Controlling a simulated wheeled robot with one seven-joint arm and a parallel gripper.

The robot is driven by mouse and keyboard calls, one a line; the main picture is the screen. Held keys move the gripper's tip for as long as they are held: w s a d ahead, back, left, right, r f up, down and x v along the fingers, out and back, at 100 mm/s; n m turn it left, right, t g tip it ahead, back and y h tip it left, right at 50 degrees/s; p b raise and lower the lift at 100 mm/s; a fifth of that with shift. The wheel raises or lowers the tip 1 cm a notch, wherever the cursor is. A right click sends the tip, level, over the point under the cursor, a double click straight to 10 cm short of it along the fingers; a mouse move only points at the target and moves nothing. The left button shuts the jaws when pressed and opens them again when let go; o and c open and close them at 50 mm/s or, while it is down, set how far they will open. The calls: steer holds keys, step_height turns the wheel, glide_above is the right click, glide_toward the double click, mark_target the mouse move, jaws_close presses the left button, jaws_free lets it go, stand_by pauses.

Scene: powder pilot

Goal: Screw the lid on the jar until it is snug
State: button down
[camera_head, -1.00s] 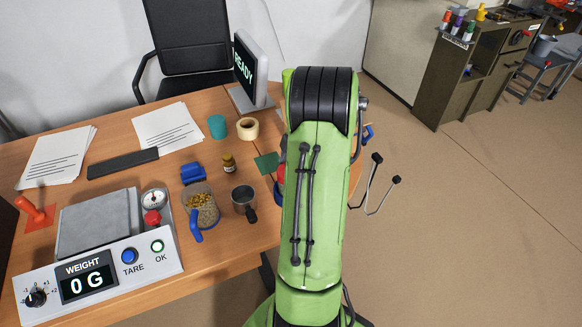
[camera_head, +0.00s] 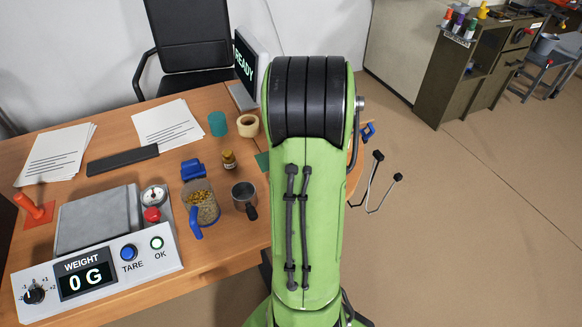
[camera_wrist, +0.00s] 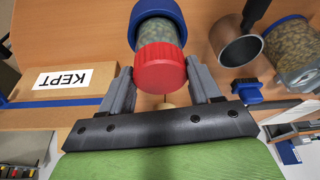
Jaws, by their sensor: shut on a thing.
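The red lid (camera_wrist: 160,68) is between the two grey fingers of my gripper (camera_wrist: 160,74) in the wrist view, and my gripper is shut on it. The jar (camera_wrist: 158,33), see-through with grey-green contents, is directly beyond the lid and in line with it. The lid covers the jar's near end; I cannot tell how tightly it sits. A blue ring or holder (camera_wrist: 134,14) surrounds the jar's far end. In the head view my green arm hides the lid, the jar and my gripper.
A metal cup with a dark handle (camera_wrist: 238,47) and a glass container of pellets (camera_wrist: 294,55) stand to the right in the wrist view. A "KEPT" box (camera_wrist: 62,80) is at left. The scale (camera_head: 98,218) reads 0 G.

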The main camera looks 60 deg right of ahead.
steer(key=shift+c, duration=0.8)
jaws_free()
steer(key=p+v, duration=0.5)
steer(key=v, duration=1)
steer(key=shift+s+r, duration=0.2)
steer(key=shift+r, duration=0.15)
steer(key=shift+a, duration=0.1)
steer(key=w+a+r+n+p, duration=0.15)
steer(key=w+a+r, duration=0.3)
steer(key=a, duration=0.45)
steer(key=s+a+r+n+t+p, duration=0.1)
steer(key=s+a+r+p, duration=0.1)
steer(key=a, duration=0.7)
steer(key=s+a+r+n+t+y+p, duration=0.1)
steer(key=s+a+r+n+p, duration=0.1)
steer(key=s+a, duration=0.4)
steer(key=a+r+p, duration=0.1)
steer(key=a+r, duration=0.1)
steer(key=a, duration=0.2)
steer(key=shift+a, duration=0.35)
